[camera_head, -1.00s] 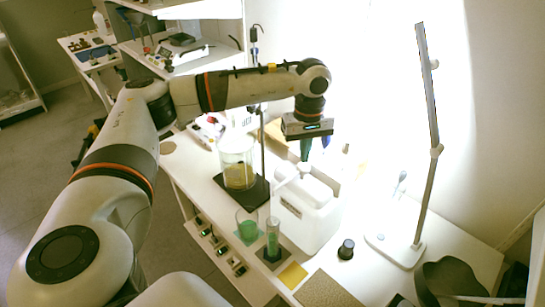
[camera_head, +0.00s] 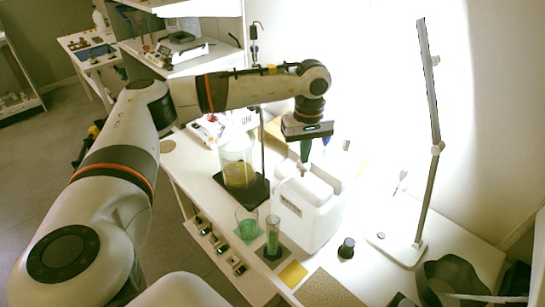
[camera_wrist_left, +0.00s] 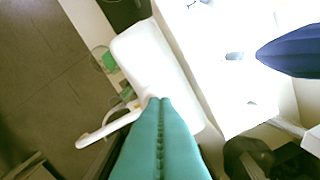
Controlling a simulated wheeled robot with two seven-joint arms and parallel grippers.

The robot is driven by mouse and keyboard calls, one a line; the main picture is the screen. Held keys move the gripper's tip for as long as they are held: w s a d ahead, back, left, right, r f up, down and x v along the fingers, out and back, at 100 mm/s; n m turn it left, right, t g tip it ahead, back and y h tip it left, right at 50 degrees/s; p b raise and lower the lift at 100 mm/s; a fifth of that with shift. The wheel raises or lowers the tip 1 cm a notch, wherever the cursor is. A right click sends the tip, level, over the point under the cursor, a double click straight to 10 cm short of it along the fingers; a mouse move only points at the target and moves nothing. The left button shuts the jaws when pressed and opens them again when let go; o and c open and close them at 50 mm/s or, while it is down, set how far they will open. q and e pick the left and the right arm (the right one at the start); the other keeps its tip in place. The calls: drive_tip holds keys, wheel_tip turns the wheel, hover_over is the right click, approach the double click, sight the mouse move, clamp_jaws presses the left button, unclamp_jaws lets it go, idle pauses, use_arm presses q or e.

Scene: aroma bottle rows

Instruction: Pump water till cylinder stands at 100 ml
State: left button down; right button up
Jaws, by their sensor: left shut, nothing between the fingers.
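A white water canister (camera_head: 309,215) with a pump on top stands on the bench; it also shows in the left wrist view (camera_wrist_left: 150,58). Its white spout (camera_wrist_left: 108,128) points toward the measuring cylinder (camera_head: 272,238), which holds green liquid. The scale is too small to read. My left gripper (camera_head: 306,158) is shut and empty, pointing down at the pump top. In the left wrist view its teal fingers (camera_wrist_left: 160,105) are together and cover the pump head. I cannot tell whether they touch it. My right gripper is not in view.
A beaker of green liquid (camera_head: 246,226) stands left of the cylinder. A larger vessel with yellow contents (camera_head: 237,172) stands behind on a dark stand base (camera_head: 255,193). A small dark-capped bottle (camera_head: 346,248) and a lamp (camera_head: 430,170) are at the right.

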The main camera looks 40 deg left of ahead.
use_arm(q)
drive_tip(key=shift+s+f+b, duration=0.1)
drive_tip(key=shift+f+b, duration=0.7)
drive_tip(key=shift+f, duration=0.35)
drive_tip(key=shift+r, duration=0.15)
drive_tip(key=shift+r+p, duration=1.05)
drive_tip(key=shift+r, duration=0.45)
drive_tip(key=shift+f+b, duration=1.2)
drive_tip(key=shift+f, duration=0.4)
drive_tip(key=shift+r+p, duration=0.95)
drive_tip(key=shift+r, duration=0.65)
